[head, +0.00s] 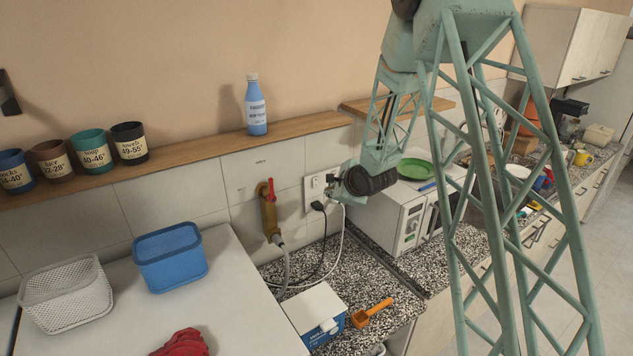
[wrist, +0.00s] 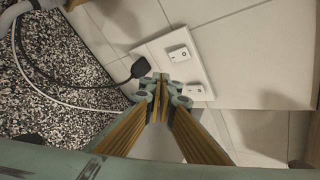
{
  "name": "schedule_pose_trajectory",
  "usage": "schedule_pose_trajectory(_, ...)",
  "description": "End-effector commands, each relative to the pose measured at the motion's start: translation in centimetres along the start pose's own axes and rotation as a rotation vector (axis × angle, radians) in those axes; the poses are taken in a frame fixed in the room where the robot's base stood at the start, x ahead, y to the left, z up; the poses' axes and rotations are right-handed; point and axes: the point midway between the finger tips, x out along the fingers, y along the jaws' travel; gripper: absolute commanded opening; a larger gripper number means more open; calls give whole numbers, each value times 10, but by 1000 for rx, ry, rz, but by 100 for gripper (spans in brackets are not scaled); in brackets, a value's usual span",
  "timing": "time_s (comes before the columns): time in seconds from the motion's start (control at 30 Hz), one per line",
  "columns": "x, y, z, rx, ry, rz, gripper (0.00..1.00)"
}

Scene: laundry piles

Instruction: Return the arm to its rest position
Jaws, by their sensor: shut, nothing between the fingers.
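My gripper (wrist: 161,92) is in the wrist view, with its two yellow-sided fingers drawn together at the tips. It is shut and holds nothing. Behind the fingertips is a white wall socket plate (wrist: 181,58) with a black plug (wrist: 140,68) beside it; I cannot tell the exact gap. In the head view my teal lattice arm comes down from the top and ends near the same socket plate (head: 315,187), above the counter. The fingers are mostly hidden there.
A microwave (head: 402,220) with a green plate (head: 414,169) stands right of the arm's end. A blue bottle (head: 256,106) stands on the wooden shelf (head: 205,147). A red-handled tap (head: 270,208), a white-and-blue box (head: 314,312) and an orange scoop (head: 372,312) are nearby. Baskets (head: 170,257) stand left.

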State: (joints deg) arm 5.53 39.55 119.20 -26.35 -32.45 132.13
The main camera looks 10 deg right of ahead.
Motion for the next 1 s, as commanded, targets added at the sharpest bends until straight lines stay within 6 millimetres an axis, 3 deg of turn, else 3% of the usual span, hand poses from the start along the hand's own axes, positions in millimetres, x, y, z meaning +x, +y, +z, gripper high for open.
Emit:
schedule_pose_trajectory(0.67,-7,3,-3,-7,2,0,0)
schedule_pose_trajectory(1.0,-36,-3,-3,-126,45,11,0)
